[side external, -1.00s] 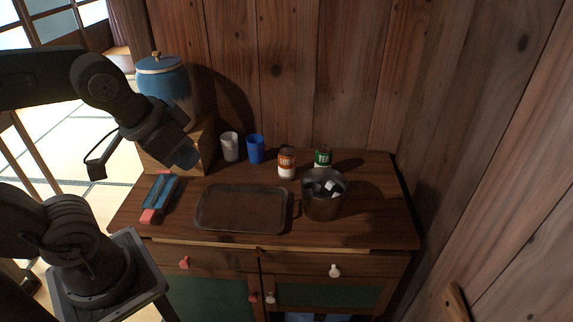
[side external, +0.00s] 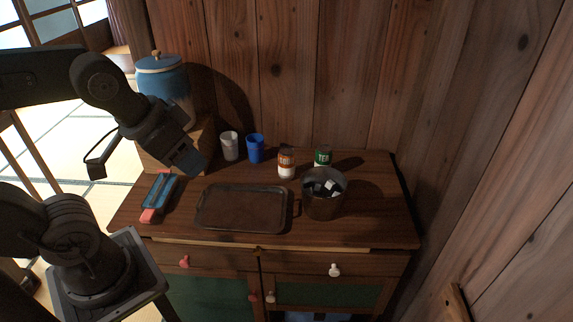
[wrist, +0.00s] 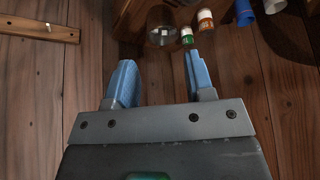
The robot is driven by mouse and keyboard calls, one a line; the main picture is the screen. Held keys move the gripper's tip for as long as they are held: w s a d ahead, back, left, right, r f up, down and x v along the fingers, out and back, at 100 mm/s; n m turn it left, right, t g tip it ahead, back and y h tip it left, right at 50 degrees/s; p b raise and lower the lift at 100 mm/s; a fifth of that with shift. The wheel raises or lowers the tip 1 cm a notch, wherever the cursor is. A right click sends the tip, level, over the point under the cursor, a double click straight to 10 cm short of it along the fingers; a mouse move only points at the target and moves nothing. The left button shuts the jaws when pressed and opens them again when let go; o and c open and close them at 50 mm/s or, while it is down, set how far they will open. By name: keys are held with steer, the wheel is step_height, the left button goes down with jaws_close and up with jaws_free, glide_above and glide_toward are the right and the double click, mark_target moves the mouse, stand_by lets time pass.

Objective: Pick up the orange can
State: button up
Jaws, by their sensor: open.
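The orange can (side external: 287,163), with an orange and white label, stands upright on the wooden cabinet top, behind the tray and left of the green can. It also shows near the top of the wrist view (wrist: 205,19). My gripper (side external: 195,166) is at the left, above the cabinet's left part and well apart from the can. In the wrist view its two blue fingers (wrist: 158,72) are spread with nothing between them.
The green can (side external: 323,158) stands right of the orange can. A metal pot (side external: 324,206) with cubes stands in front. A white cup (side external: 229,146) and blue cup (side external: 256,149) stand left. An empty brown tray (side external: 241,209) lies in the middle; a blue-and-red item (side external: 160,196) lies left.

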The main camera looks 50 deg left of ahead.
steer(key=o, duration=0.7)
steer(key=shift+c, duration=0.2)
steer(key=w+a+r+m+g, duration=0.1)
steer(key=w+r+m, duration=0.1)
steer(key=w, duration=0.3)
steer(key=w+a+r+m, duration=0.1)
steer(key=w+m, duration=0.2)
steer(key=w, duration=0.2)
steer(key=m+g+y, duration=0.2)
steer(key=m+g, duration=0.3)
steer(key=m, duration=0.7)
glide_above(288, 151)
steer(key=d, duration=0.2)
step_height(288, 151, down, 14)
steer(key=f, duration=0.3)
steer(key=a+f, duration=0.1)
steer(key=f, duration=0.5)
steer(key=shift+w+a+f, duration=0.2)
steer(key=shift+a+f, duration=0.1)
steer(key=shift+f, duration=0.1)
steer(key=shift+s+a+f, duration=0.1)
steer(key=shift+a+f, duration=0.05)
steer(key=shift+f, duration=0.75)
steer(key=shift+s+a+f, duration=0.1)
steer(key=shift+a+f, duration=0.05)
steer(key=shift+f, duration=0.8)
steer(key=shift+s+a+f, duration=0.1)
steer(key=shift+a+f, duration=0.05)
steer(key=shift+f, duration=0.75)
